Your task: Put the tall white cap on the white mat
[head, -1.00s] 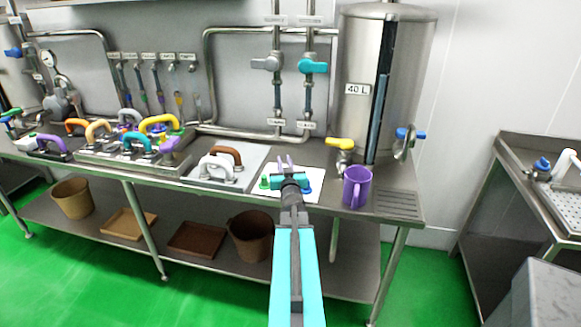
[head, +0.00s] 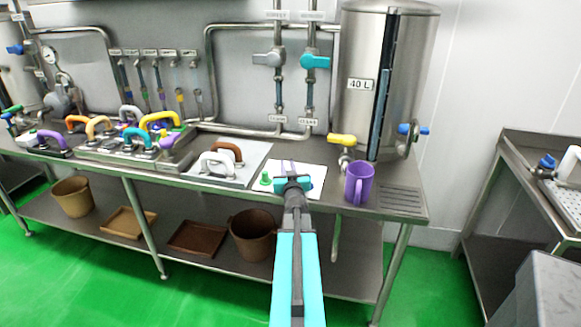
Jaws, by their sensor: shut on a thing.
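The white mat (head: 313,171) lies on the steel bench left of the purple mug. I cannot pick out the tall white cap for certain in the head view. A green cap (head: 266,179) stands on the left part of the mat. I cannot tell whether the held thing touches the mat.
A purple mug (head: 358,186) stands right of the mat, below the tank's yellow-handled tap (head: 342,140). A grey board (head: 250,158) with white and brown handles lies to the left. A steel tank (head: 385,80) stands behind. Baskets and trays are on the lower shelf.

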